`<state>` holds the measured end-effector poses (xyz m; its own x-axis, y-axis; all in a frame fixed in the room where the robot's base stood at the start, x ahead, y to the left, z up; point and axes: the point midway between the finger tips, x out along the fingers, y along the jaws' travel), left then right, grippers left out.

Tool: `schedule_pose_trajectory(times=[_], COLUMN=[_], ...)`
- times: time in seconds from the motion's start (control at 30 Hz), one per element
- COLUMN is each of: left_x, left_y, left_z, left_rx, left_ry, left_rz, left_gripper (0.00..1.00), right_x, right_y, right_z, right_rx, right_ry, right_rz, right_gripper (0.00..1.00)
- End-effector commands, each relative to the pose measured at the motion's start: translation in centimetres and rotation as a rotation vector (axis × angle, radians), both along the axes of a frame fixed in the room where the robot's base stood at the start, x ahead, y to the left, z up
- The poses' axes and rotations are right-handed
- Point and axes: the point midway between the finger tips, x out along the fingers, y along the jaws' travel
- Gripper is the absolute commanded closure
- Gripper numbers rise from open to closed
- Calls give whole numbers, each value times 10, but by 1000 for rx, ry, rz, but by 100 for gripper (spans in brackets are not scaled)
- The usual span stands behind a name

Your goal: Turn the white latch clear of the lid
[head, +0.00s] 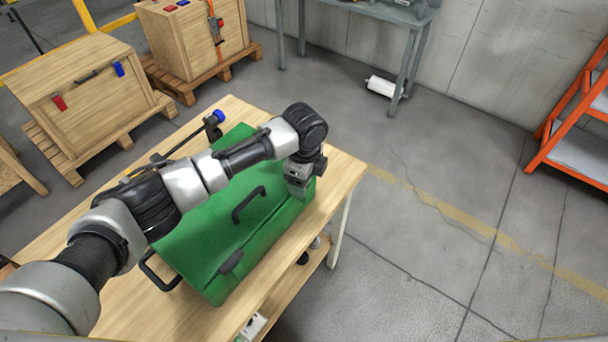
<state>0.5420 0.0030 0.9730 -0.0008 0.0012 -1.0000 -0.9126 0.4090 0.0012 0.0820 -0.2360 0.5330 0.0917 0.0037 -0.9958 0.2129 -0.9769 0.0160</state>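A green case (205,240) with a closed lid lies on the wooden table (185,318). It has a black handle (248,204) on the lid and a dark latch (231,262) on its front edge. My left arm reaches across the lid. My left gripper (298,188) points down at the right end of the case, over its front edge; I cannot tell whether it touches or whether its fingers are apart. No white latch is distinguishable; the gripper hides part of that edge. My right gripper is not in view.
A black bar with a blue knob (218,116) lies behind the case. Wooden crates (88,92) with red and blue latches stand on pallets at the back left. A white roll (381,86) lies by a grey bench. An orange shelf (575,120) stands right. Floor right of the table is clear.

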Motion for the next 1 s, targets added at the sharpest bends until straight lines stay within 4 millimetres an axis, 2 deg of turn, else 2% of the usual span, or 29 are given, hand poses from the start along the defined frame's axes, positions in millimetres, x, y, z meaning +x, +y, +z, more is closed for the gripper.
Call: schedule_pose_trajectory(times=[0.4, 0.93, 0.97, 1.0], left_x=[0, 0, 0, 0], left_y=[-1, -1, -1, -1], left_z=[1, 1, 1, 1], left_rx=[-3, -5, -5, -4], left_ry=[-2, -2, -2, -1], left_rz=[-184, -208, -208, -208], left_gripper=[60, 60, 35, 29], right_x=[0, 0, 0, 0], right_y=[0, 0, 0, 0], right_z=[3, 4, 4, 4], right_rx=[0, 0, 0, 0], right_ry=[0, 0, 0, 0], right_rz=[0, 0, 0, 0], right_gripper=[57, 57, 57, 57])
